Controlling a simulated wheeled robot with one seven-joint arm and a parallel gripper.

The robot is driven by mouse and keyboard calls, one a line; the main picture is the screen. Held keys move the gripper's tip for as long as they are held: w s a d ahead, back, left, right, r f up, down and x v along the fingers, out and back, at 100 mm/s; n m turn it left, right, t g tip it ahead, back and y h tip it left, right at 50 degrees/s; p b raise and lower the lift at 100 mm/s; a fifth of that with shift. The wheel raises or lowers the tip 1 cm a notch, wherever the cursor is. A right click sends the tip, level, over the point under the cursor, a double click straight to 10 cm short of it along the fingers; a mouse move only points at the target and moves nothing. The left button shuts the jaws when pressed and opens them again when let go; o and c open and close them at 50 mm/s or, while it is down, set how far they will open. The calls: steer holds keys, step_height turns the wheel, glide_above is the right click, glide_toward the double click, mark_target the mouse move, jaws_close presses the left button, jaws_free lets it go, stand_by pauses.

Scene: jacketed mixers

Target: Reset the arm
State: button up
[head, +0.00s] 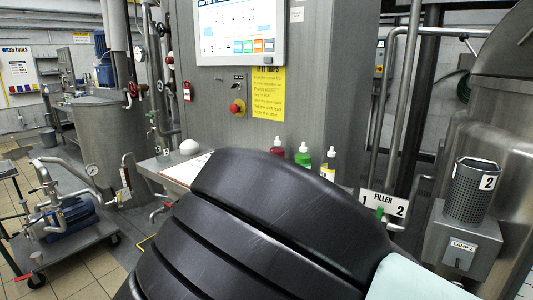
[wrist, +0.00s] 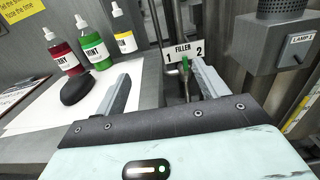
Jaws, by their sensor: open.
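My gripper (wrist: 160,82) shows in the wrist view with its two fingers spread apart and nothing between them. Beyond the fingers stand the filler sign (wrist: 183,51) marked 1 and 2 and a small green-tipped lever (wrist: 185,65). In the head view my dark ribbed arm fills the lower middle and hides the gripper's fingers. The filler sign (head: 383,204) shows just right of the arm there.
A shelf (wrist: 140,75) left of the gripper holds red (wrist: 60,50), green (wrist: 90,45) and yellow-labelled (wrist: 122,35) bottles and a dark rounded object (wrist: 78,90). A control panel (head: 240,32) and red stop button (head: 238,107) are behind. A lamp box (head: 461,250) stands right; a pump cart (head: 65,225) stands left.

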steer(key=s+d+f+m+g+y, duration=0.1)
steer(key=s+d+f+m+g, duration=0.25)
steer(key=s+m+g, duration=0.2)
steer(key=s+d+f+m+g, duration=0.3)
steer(key=s+d+m+g, duration=0.1)
steer(key=s+g, duration=0.15)
steer(key=s+a+r+m+g+y, duration=0.2)
steer(key=s+a+m+g+y, duration=0.1)
steer(key=s, duration=0.7)
steer(key=shift+s+r+m+y, duration=0.25)
steer(key=shift+s+m+y, duration=0.1)
steer(key=shift+m+y, duration=0.75)
steer(key=s+a+r+m+y, duration=0.1)
steer(key=s+r+m, duration=0.1)
steer(key=s, duration=0.1)
steer(key=s+a+r+m+y, duration=0.2)
steer(key=s, duration=0.2)
steer(key=s+a+r+m+y, duration=0.1)
steer(key=s+r+m+y, duration=0.1)
steer(key=s, duration=0.2)
steer(key=shift+a+r+g, duration=0.3)
steer(key=shift+a, duration=0.05)
steer(key=shift+c, duration=0.2)
